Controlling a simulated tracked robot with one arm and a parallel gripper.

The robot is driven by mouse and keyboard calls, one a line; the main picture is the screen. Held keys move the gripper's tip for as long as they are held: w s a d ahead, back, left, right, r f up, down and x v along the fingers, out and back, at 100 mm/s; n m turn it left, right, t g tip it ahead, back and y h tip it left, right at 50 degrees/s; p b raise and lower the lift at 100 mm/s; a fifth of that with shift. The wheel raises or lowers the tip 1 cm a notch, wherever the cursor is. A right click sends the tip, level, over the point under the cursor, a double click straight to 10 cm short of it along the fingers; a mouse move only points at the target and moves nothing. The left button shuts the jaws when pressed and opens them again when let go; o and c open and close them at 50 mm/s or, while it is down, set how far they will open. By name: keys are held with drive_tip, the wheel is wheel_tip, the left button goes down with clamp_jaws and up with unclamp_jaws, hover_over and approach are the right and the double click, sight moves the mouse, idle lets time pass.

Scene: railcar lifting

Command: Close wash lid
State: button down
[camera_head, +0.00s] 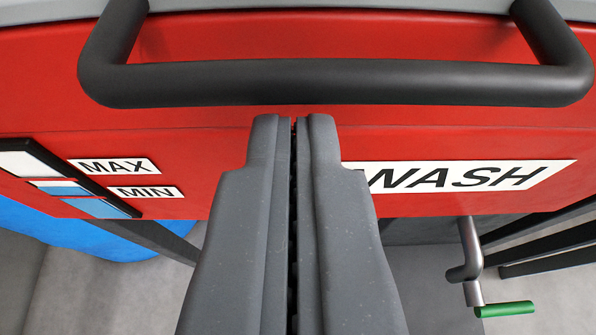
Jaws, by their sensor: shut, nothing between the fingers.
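A red wash tank (200,160) fills the upper part of the view. Its white label (465,176) reads "WASH", with the left end hidden behind my gripper. A thick black bar handle (330,83) spans the top of the view in front of the red surface. I cannot tell for certain where the lid ends and the tank body begins. My gripper (293,122) is in the middle, its two grey fingers shut together with nothing between them. The fingertips appear just below the handle bar in the picture; I cannot tell whether they touch anything.
A level gauge (65,180) with "MAX" and "MIN" labels is on the left of the tank. A metal crank with a green grip (505,309) hangs at the lower right. Dark bars (545,250) stick out at the right edge. A blue object (90,235) lies below left. Grey floor shows underneath.

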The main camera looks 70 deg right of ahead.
drive_tip(key=shift+r+p, duration=1.3)
drive_tip(key=shift+r, duration=0.9)
drive_tip(key=s+a+f+b, duration=0.1)
drive_tip(key=s+a+f, duration=0.2)
drive_tip(key=a, duration=0.5)
drive_tip(key=shift+a+f, duration=0.4)
drive_tip(key=shift+f, duration=0.05)
